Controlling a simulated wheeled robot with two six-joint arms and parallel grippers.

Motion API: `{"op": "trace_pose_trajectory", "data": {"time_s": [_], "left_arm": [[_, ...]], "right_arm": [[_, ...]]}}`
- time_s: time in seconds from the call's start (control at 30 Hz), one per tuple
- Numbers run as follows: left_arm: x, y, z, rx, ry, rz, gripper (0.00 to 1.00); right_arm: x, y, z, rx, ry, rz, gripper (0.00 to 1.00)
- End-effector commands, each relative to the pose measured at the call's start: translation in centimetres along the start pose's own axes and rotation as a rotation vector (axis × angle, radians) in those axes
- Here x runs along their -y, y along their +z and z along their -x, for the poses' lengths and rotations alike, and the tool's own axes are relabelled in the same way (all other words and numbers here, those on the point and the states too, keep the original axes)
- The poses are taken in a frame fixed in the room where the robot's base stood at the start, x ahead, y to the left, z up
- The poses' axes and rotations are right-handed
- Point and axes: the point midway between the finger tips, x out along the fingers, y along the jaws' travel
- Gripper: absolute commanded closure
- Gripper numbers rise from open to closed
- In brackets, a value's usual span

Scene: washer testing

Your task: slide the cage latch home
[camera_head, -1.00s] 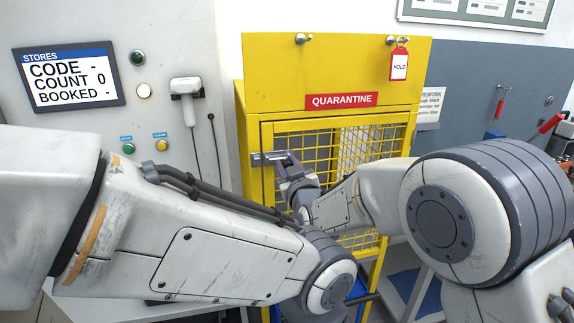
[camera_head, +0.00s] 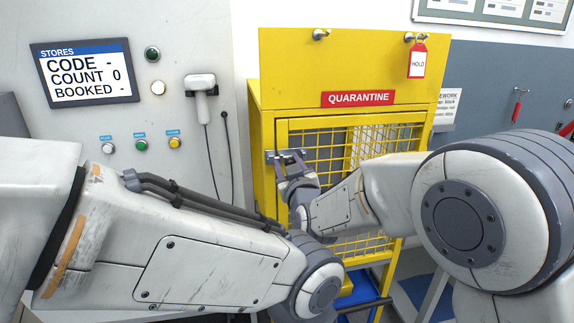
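The yellow quarantine cage (camera_head: 350,75) stands in the middle, its mesh door (camera_head: 385,135) closed against the frame. The grey cage latch (camera_head: 271,156) is at the door's upper left edge. My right gripper (camera_head: 292,161) is at the latch, its fingers overlapping the latch's right part. The fingers look a little apart, but I cannot tell whether they grip the latch's handle, which they hide. My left arm crosses the lower left. A dark bar at its wrist may be part of the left gripper; its fingertips cannot be made out.
A grey stores panel with a screen (camera_head: 85,72), buttons and a hanging scanner (camera_head: 200,98) is at the left. A red HOLD tag (camera_head: 417,62) hangs on the cage's upper right. A blue bin (camera_head: 362,288) shows below the cage. My arms hide much of the foreground.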

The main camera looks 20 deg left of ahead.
Motion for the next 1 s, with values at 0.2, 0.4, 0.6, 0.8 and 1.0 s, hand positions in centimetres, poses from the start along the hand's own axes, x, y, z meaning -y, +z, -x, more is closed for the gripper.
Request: {"op": "trace_pose_trajectory", "data": {"time_s": [0.2, 0.4, 0.6, 0.8, 1.0], "left_arm": [[0.0, 0.0, 0.0, 0.000, 0.000, 0.000, 0.66], [0.0, 0.0, -0.3, 0.000, 0.000, 0.000, 0.66], [0.1, 0.1, -1.8, 0.000, 0.000, 0.000, 0.66], [0.2, 0.2, -3.2, 0.000, 0.000, 0.000, 0.66], [0.3, 0.2, -3.8, 0.000, 0.000, 0.000, 0.66]], "right_arm": [[-0.2, 0.0, 0.0, 0.000, 0.003, -0.001, 0.39], [-0.2, 0.1, 0.5, -0.001, 0.004, -0.002, 0.39], [-0.1, 0.3, 3.5, -0.002, 0.002, -0.003, 0.39], [-0.1, 0.2, 7.5, -0.003, 0.002, -0.002, 0.39], [-0.1, 0.1, 9.9, -0.002, 0.002, -0.002, 0.39]]}}
